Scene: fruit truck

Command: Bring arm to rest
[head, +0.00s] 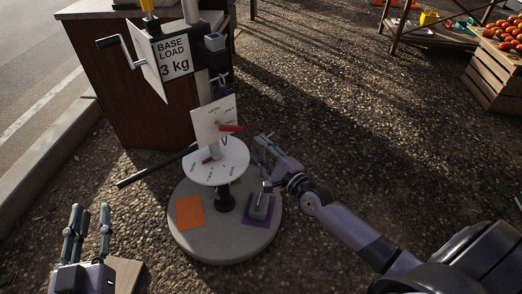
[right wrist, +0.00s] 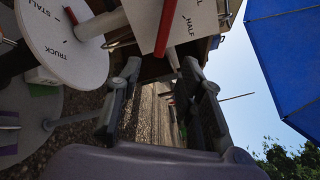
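My left gripper (head: 88,218) points upward at the lower left of the head view, with its fingers apart and nothing between them. My right arm reaches in from the lower right. My right gripper (head: 263,143) is just right of the dial stand; the right wrist view shows its fingers (right wrist: 165,85) spread and empty. The stand has a square white plate (head: 211,113) with a red pointer (head: 231,128) and a round white dial (head: 218,173) below it. In the right wrist view the round dial (right wrist: 70,50) and the square plate (right wrist: 150,18) lie close beyond the fingers.
The round grey base (head: 220,245) carries an orange square (head: 189,212) and a purple square with a grey block (head: 259,207). A dark bar (head: 150,168) sticks out left. Behind stands a brown counter with a "BASE LOAD 3 kg" sign (head: 173,57). Open gravel lies right; a fruit crate (head: 492,78) stands far right.

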